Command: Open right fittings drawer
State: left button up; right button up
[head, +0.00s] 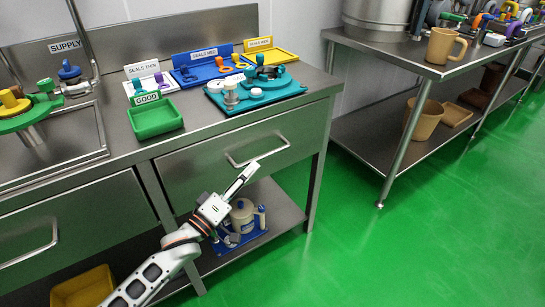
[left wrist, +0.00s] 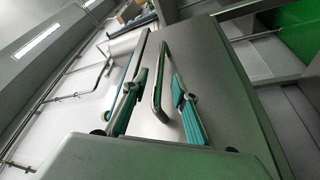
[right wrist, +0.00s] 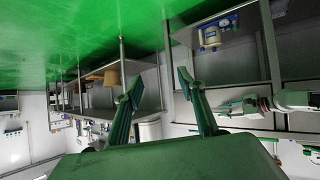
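The right fittings drawer (head: 212,168) is a wide steel front under the counter and looks closed. Its bar handle (head: 232,160) shows in the head view. In the left wrist view, the handle (left wrist: 164,65) runs between the two spread fingers of the left gripper (left wrist: 158,88), with gaps visible on both sides. My right gripper (right wrist: 163,90) shows only in its own wrist view, open and empty, away from the drawer.
The left drawer (head: 75,235) is beside it. A green GOOD tray (head: 156,120) and a teal fixture board (head: 292,92) stand on the counter. A lower shelf (head: 283,213) holds a blue base with a cream pot (head: 243,215). Green floor (head: 400,250) is clear at right.

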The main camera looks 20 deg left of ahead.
aim_at(264, 156)
pick_arm(q)
jog(key=b+x, duration=0.1)
jog(key=x, duration=0.4)
jog(key=shift+w+d, duration=0.1)
jog(key=shift+w, duration=0.25)
jog(key=shift+w+d+r, duration=0.2)
jog(key=shift+w+r, duration=0.05)
jog(key=shift+w, duration=0.35)
grip_shut()
